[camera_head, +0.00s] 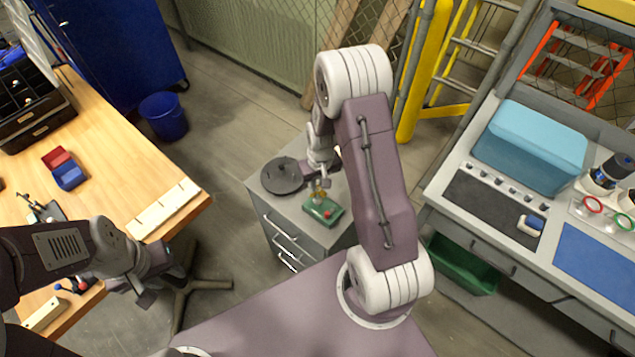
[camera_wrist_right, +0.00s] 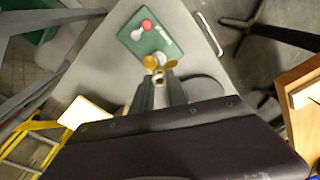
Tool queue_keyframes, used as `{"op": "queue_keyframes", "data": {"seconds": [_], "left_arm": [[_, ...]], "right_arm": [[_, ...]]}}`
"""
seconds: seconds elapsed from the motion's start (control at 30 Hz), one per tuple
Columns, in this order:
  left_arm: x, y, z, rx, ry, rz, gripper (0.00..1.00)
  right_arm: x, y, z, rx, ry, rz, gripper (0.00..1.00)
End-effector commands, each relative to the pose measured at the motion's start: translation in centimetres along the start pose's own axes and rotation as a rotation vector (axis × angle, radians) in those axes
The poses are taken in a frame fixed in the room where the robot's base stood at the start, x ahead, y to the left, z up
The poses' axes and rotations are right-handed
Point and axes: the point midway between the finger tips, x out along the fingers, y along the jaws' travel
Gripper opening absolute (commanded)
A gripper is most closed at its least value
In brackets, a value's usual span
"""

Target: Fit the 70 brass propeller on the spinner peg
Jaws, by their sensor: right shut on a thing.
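The brass propeller (camera_wrist_right: 150,63) is between the fingertips of my right gripper (camera_wrist_right: 158,84) in the right wrist view. In the head view, my right gripper (camera_head: 318,182) is low over the cabinet top, with the propeller (camera_head: 319,195) at its tips. A green base (camera_wrist_right: 150,42) with a red knob (camera_wrist_right: 147,25) lies just beyond the propeller. The base also shows in the head view (camera_head: 322,213). The propeller overlaps the near end of the base; the spinner peg is not clearly visible, and I cannot tell whether they touch. My left gripper (camera_head: 162,284) is empty and looks open.
A dark round disc (camera_head: 283,176) lies on the grey cabinet (camera_head: 258,184), left of my right gripper. A wooden bench (camera_head: 110,150) with red and blue bins stands left. A grey workbench (camera_head: 462,165) with a light-blue box (camera_head: 530,145) stands right.

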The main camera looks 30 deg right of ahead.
Motion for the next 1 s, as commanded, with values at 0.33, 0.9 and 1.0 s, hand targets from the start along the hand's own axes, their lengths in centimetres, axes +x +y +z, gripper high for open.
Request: {"op": "queue_keyframes", "data": {"seconds": [0.33,0.9,1.0], "left_arm": [[0.0,0.0,0.0,0.0,0.0,0.0,0.36],[0.7,0.0,0.1,0.0,0.0,0.0,0.36],[0.9,0.0,0.1,0.0,0.0,0.0,0.36]], "right_arm": [[0.2,0.1,0.0,0.011,0.0,0.001,0.0],[1.1,0.1,0.1,0.011,0.001,0.001,0.0],[1.4,0.0,0.1,0.011,0.001,0.001,0.0]]}}
